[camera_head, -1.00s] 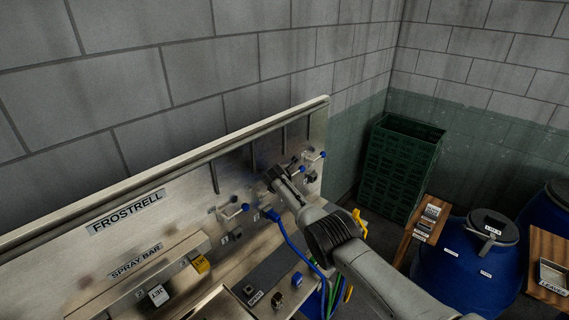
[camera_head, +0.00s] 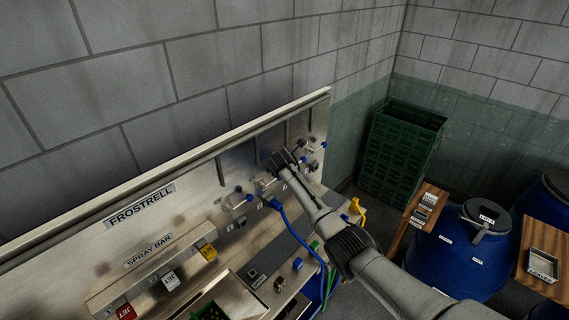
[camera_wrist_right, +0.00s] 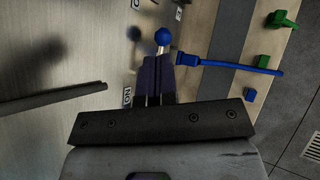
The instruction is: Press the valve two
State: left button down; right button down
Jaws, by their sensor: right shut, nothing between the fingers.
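A row of small valves with blue-tipped levers runs along the steel panel (camera_head: 180,205) in the head view. One blue-tipped valve (camera_head: 249,198) is left of my right gripper (camera_head: 281,157), and others (camera_head: 323,146) are right of it. Their number labels are too small to read, so I cannot tell which is valve two. My right gripper is shut and empty, close to the panel. In the right wrist view the shut fingers (camera_wrist_right: 156,62) are close to a blue lever knob (camera_wrist_right: 163,36); I cannot tell whether they touch. My left gripper is not in view.
Spray bar buttons (camera_head: 170,279) are at the lower left. A green crate (camera_head: 405,150), a blue barrel (camera_head: 455,258) and wooden stands (camera_head: 545,245) are at the right.

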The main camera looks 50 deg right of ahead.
jog(key=shift+s+a+r, duration=0.3)
jog(key=shift+s+r, duration=0.05)
jog(key=shift+r, duration=0.3)
jog(key=shift+s+a+r, duration=0.25)
jog(key=shift+s+r, duration=0.1)
jog(key=shift+r, duration=0.3)
